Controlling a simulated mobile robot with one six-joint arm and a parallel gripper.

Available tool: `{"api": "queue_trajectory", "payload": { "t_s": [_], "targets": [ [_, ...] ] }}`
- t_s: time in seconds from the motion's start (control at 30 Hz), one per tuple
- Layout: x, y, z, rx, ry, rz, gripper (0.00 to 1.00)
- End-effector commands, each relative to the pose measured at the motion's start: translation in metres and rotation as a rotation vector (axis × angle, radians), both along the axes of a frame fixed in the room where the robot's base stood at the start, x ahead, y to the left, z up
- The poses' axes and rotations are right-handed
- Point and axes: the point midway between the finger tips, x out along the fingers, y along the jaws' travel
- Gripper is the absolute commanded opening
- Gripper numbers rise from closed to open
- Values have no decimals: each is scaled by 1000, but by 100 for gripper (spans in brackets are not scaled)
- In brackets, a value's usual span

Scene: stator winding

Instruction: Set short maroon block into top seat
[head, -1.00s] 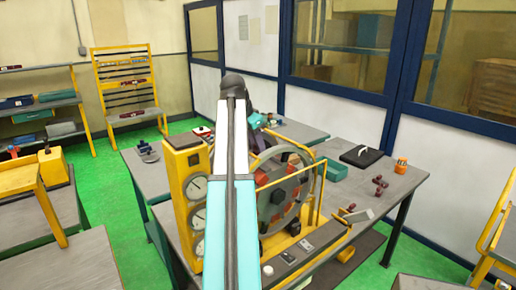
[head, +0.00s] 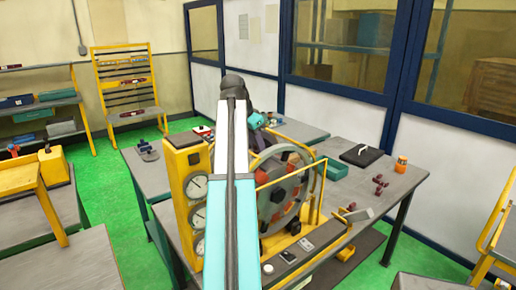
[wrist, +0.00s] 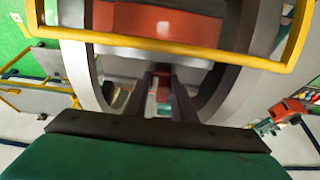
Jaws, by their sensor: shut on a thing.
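The stator ring (head: 286,190) stands upright on the workbench, a grey wheel with red segments around it. My gripper (wrist: 163,105) reaches into the ring in the wrist view. Its two dark fingers are shut on the short maroon block (wrist: 163,85), which shows as a small reddish piece between them. A large red segment (wrist: 155,22) sits on the ring at the top of the wrist view. I cannot tell whether the block touches a seat. In the head view my arm hides the gripper and block.
A yellow rail (wrist: 180,50) crosses in front of the ring. A yellow gauge panel (head: 186,160) stands left of it. Several maroon blocks (head: 381,184) and an orange cup (head: 401,164) lie on the right of the workbench (head: 375,205). Green floor surrounds it.

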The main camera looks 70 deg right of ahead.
Motion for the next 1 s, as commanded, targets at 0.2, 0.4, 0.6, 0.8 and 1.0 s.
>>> {"api": "queue_trajectory", "payload": {
  "t_s": [0.2,0.4,0.6,0.8,1.0],
  "targets": [
    [0,0,-1,3,0,-1,45],
    [0,0,-2,3,0,-1,45],
    [1,1,1,1,0,0,45],
    [4,5,14,1,0,0,45],
    [9,12,36,0,0,0,45]
  ]
}}
